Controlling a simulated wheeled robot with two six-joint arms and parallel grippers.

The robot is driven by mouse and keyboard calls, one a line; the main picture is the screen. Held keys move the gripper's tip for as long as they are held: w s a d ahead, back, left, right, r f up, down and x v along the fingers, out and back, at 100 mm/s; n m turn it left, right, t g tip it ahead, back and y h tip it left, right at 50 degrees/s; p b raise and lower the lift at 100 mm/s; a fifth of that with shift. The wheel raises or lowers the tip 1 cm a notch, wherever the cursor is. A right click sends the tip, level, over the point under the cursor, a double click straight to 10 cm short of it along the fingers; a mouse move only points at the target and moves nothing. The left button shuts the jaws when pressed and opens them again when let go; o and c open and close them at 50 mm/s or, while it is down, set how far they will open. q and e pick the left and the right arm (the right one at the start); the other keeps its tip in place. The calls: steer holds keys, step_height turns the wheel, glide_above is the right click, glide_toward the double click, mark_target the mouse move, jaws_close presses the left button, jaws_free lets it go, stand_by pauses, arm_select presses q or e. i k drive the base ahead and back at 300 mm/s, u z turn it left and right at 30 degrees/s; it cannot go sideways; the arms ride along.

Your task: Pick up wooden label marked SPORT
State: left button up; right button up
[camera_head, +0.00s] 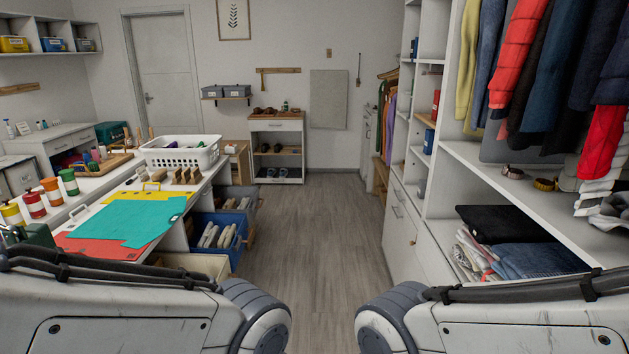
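I cannot make out a wooden label marked SPORT. Several small brown wooden pieces (186,175) stand on the left worktable in front of a white basket (181,152); any lettering on them is too small to read. Both of my arms cross the bottom of the head view, one from each side. Neither gripper shows in the view.
Teal, yellow and red sheets (125,222) cover the near worktable, with colored spools (69,182) along its left. A blue bin (218,232) sits below. Shelving with hanging clothes (560,60) and folded fabric (520,245) lines the right. The floor aisle (320,220) is clear.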

mark_target(177, 172)
steer(key=z, duration=0.25)
steer(key=i, duration=1.9)
steer(key=u, duration=0.55)
steer(key=i, duration=2.45)
steer(key=u, duration=1.7)
